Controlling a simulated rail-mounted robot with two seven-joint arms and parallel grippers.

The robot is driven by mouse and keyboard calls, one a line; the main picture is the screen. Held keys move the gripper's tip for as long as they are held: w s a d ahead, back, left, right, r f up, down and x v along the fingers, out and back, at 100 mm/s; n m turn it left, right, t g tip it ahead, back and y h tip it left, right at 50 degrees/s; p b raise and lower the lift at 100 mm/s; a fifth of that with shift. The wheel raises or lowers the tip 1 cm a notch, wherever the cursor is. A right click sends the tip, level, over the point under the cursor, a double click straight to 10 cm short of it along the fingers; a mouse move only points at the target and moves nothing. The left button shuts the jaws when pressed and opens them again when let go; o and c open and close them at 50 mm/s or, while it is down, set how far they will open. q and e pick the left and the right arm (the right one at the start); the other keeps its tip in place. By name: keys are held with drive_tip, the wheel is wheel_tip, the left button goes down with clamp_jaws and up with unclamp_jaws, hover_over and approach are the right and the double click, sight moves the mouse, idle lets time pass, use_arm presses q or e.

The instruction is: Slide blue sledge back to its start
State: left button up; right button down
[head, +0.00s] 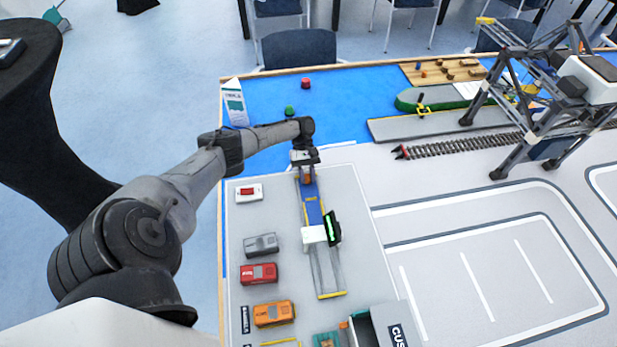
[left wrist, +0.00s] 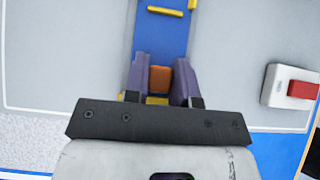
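The blue sledge (head: 312,205) is a long blue plate with yellow marks, lying in a narrow track (head: 325,270) on the grey board. It covers the track's far part, and a white block (head: 314,234) stands at its near end. In the left wrist view the blue plate (left wrist: 165,30) runs away from the fingers, with an orange grip block (left wrist: 160,79) at the near end. My left gripper (left wrist: 160,62) has one finger on each side of this block. The block fills the gap, and the fingers look closed on it. My right gripper is out of view.
A dark upright panel with a green display (head: 332,228) stands beside the track. Left of it are a white-and-red box (head: 249,192) and grey, red and orange boxes (head: 273,313). A grey container (head: 385,328) is at the near end; the gantry crane (head: 540,85) stands right.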

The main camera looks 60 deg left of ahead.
use_arm(q)
drive_tip(key=o, duration=0.4)
drive_tip(key=shift+a, duration=0.2)
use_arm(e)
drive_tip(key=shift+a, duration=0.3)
use_arm(q)
drive_tip(key=shift+o, duration=0.2)
drive_tip(key=shift+d, duration=0.1)
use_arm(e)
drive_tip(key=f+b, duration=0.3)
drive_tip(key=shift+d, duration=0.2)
use_arm(q)
drive_tip(key=v, duration=1.4)
drive_tip(key=shift+b, duration=0.45)
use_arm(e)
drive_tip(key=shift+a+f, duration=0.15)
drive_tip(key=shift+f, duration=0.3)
use_arm(q)
drive_tip(key=shift+d, duration=0.1)
